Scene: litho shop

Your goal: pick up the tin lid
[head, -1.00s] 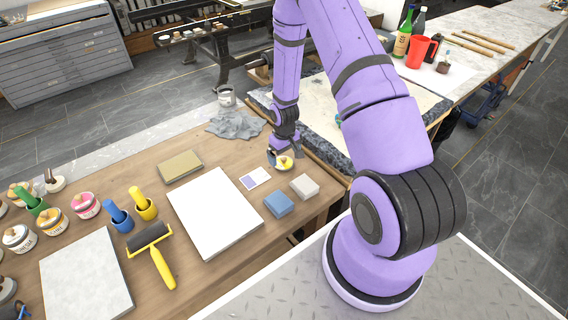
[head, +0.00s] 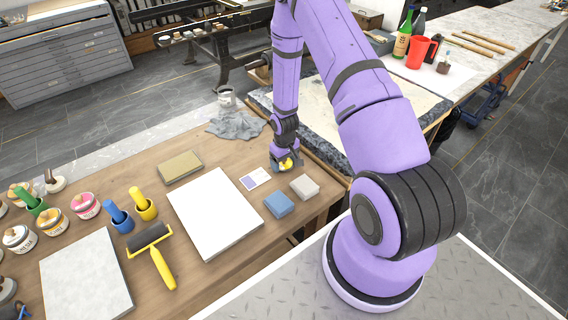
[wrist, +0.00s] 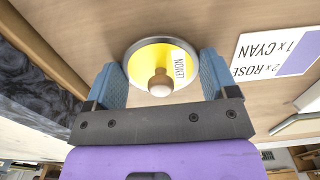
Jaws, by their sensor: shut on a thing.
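The tin lid (wrist: 142,58) is a round yellow disc with a pale metal rim, a wooden knob and a white label reading LEMON. In the head view the tin lid (head: 287,161) shows as a small yellow patch under my gripper, mostly hidden by it, near the table's right edge. My gripper (wrist: 162,72) is shut on the lid, with one blue-grey finger at each side of it and the knob between them. The lid is at or close to the wooden tabletop; I cannot tell whether it touches.
A card (head: 254,178) reading 1 x CYAN, 2 x ROSE lies beside the lid. A blue block (head: 279,204) and a grey block (head: 305,187) are nearer. A white slab (head: 215,213) lies left. A grey cloth (head: 236,124) and a tin (head: 226,97) stand behind.

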